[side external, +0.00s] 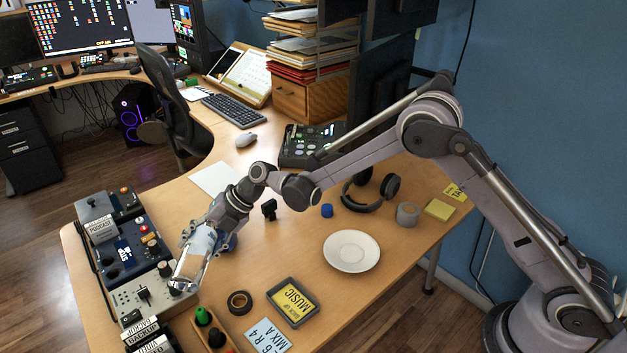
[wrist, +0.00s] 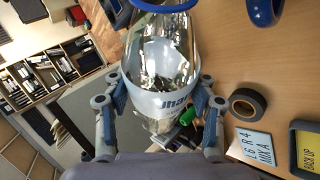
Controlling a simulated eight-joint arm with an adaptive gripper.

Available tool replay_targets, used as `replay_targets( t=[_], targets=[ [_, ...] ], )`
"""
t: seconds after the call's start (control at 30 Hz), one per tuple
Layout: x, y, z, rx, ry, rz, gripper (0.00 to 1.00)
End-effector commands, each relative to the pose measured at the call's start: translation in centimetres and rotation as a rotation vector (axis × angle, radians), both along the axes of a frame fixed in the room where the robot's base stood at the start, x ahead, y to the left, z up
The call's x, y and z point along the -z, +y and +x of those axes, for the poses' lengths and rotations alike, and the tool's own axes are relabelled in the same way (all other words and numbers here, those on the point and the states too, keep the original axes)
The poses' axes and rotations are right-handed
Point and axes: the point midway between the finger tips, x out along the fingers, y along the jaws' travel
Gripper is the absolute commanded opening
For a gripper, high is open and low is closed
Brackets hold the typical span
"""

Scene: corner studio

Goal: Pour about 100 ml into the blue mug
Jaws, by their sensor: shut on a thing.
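My gripper (side external: 213,240) is shut on a clear bottle (side external: 188,270) with a pale label, held tilted above the desk's left part. In the wrist view, the bottle (wrist: 160,65) sits between both fingers (wrist: 160,100), its label lettering partly visible. A blue ring (wrist: 165,4) crosses the bottle's upper end there; I cannot tell whether it belongs to the bottle. The blue mug (side external: 229,243) is mostly hidden behind my gripper in the side view. A blue curved piece (wrist: 263,11), likely the mug, is cut off at the wrist view's top right. The liquid level is unclear.
A control panel (side external: 130,245) lines the desk's left edge. A black tape roll (side external: 239,302), a framed sign (side external: 292,301), a card (side external: 267,336) and green-topped items (side external: 203,316) lie in front. A white plate (side external: 352,251), blue cap (side external: 327,210) and headphones (side external: 371,190) lie right.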

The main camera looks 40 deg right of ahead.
Motion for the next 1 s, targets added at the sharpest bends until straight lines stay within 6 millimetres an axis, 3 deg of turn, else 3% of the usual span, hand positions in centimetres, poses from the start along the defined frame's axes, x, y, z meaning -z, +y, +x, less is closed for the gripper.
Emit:
replay_targets(
  t=[1.0],
  targets=[
    [-1.09,0.75,-0.72,-0.001,0.063,0.066,0.13]
  ],
)
